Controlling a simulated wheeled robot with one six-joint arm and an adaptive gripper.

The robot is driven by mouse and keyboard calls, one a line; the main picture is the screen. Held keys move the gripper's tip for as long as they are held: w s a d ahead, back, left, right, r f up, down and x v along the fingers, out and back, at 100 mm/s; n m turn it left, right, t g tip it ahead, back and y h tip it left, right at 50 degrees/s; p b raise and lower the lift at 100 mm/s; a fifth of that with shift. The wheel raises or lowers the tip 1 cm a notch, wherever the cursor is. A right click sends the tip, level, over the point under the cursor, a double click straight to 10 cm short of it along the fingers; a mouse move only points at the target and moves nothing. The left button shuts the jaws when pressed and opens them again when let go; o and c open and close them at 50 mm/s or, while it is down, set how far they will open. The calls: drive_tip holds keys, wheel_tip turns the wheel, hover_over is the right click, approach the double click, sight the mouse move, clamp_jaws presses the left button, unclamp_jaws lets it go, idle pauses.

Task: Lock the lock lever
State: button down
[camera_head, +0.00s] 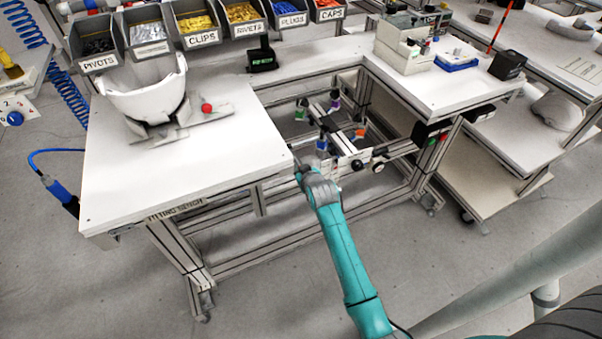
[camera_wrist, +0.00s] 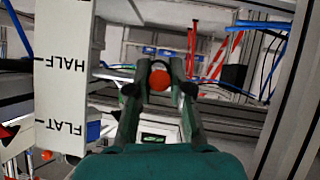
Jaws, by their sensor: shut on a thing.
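In the wrist view an orange-red round knob (camera_wrist: 159,81), which looks like the end of the lock lever, sits between my fingertips. My gripper (camera_wrist: 160,92) is shut on it. The lever's shaft is mostly hidden behind the knob and fingers. A white plate (camera_wrist: 63,75) marked HALF and FLAT stands to the left of my gripper, apart from the fingers. In the head view my gripper (camera_head: 299,170) is at the front right corner of the white fitting bench (camera_head: 225,150); the lever there is too small to make out.
A white helmet shell (camera_head: 150,95) sits on a fixture with a red ball knob (camera_head: 206,107) on the bench. A rail frame with coloured knobs (camera_head: 345,135) lies beyond my gripper. Labelled bins (camera_head: 195,25) line the back. Grey floor (camera_head: 260,270) is open in front.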

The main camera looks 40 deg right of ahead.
drive_tip(key=shift+r+g+y, duration=0.3)
drive_tip(key=shift+r+g, duration=0.5)
drive_tip(key=shift+r, duration=0.1)
drive_tip(key=c, duration=1)
unclamp_jaws()
drive_tip(key=shift+c, duration=0.2)
drive_tip(key=v, duration=1.2)
